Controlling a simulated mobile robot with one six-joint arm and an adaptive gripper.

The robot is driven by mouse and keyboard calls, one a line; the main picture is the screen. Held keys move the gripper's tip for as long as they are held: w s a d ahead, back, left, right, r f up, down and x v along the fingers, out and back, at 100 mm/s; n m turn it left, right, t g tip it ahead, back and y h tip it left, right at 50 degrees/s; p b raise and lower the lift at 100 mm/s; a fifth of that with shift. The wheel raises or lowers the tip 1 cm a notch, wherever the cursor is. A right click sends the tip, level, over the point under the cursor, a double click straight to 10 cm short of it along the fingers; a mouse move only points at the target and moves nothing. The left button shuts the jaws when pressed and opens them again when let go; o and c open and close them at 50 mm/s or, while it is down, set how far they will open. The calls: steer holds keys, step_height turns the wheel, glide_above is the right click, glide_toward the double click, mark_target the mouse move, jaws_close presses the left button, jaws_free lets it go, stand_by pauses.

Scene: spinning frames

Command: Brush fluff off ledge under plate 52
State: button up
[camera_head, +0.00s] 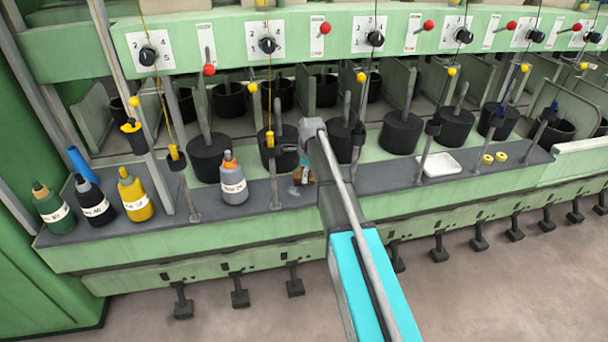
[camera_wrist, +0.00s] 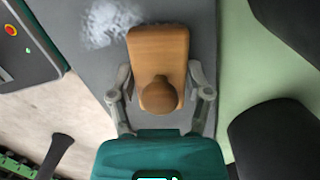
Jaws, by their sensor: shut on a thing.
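My gripper (camera_wrist: 160,88) is shut on a wooden brush (camera_wrist: 158,50) with a round knob; the fingers sit on both sides of it. The brush's bristles are hidden beneath the wood. A patch of whitish fluff (camera_wrist: 108,22) lies on the grey ledge (camera_wrist: 85,60), just beyond and left of the brush in the wrist view. In the head view my gripper (camera_head: 303,158) is low over the ledge (camera_head: 382,184), with the brown brush (camera_head: 304,175) below it and a small pale patch beside it. Plate numbers on the green machine are too small to read.
A grey bottle (camera_head: 233,182) stands on the ledge left of my gripper. Green, black and yellow bottles stand at the ledge's left end. Black pots (camera_head: 402,132) line the back. A white tray (camera_head: 440,164) and yellow rings lie farther right.

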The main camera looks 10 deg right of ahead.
steer(key=shift+s, duration=2)
steer(key=shift+s+f, duration=0.1)
steer(key=shift+s, duration=1.95)
step_height(320, 180, up, 6)
steer(key=p, duration=0.6)
steer(key=shift+w, duration=0.1)
steer(key=shift+r+p, duration=1.55)
steer(key=shift+r, duration=0.1)
steer(key=shift+r+p, duration=0.7)
steer(key=shift+p, duration=0.1)
